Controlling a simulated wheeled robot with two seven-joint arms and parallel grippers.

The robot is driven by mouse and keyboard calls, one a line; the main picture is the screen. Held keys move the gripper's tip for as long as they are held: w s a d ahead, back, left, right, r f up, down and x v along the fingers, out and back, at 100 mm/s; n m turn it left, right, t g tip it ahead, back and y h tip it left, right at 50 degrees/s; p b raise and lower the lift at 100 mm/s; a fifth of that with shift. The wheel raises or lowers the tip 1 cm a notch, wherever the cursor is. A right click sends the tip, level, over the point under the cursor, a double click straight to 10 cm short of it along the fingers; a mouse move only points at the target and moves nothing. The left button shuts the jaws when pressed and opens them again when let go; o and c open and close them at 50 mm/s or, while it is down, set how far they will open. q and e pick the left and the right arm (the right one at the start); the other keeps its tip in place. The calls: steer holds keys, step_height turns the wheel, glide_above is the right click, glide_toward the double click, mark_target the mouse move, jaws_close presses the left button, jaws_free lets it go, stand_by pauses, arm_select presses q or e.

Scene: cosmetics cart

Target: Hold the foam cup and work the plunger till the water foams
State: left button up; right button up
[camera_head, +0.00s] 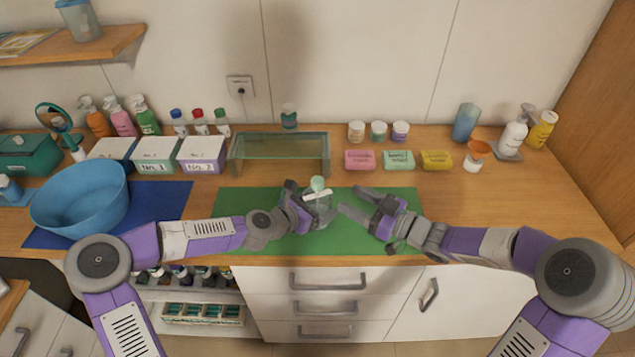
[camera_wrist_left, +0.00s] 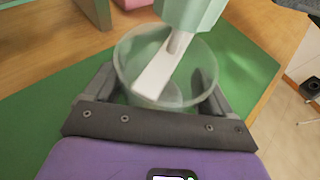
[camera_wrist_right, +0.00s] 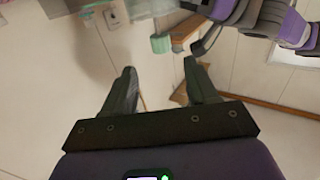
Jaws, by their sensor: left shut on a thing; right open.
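The foam cup (camera_head: 323,212) is clear and stands upright at the green mat (camera_head: 270,243). Its plunger has a pale green knob (camera_head: 317,184) and a white crossbar over the cup's mouth. The left wrist view looks down on the cup (camera_wrist_left: 140,62), with the green knob (camera_wrist_left: 188,14) above it. My left gripper (camera_head: 308,208) is shut around the cup's sides. My right gripper (camera_head: 357,202) is open and empty, a little right of the cup and apart from it. Any foam cannot be made out.
A blue basin (camera_head: 80,205) stands on a blue mat at the left. White boxes (camera_head: 157,155), a glass-sided stand (camera_head: 281,150) and several soap bars (camera_head: 398,160) line the back. The counter right of the green mat is clear.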

mark_target(323, 186)
steer(key=x, duration=1.1)
steer(key=shift+c, duration=0.3)
jaws_close()
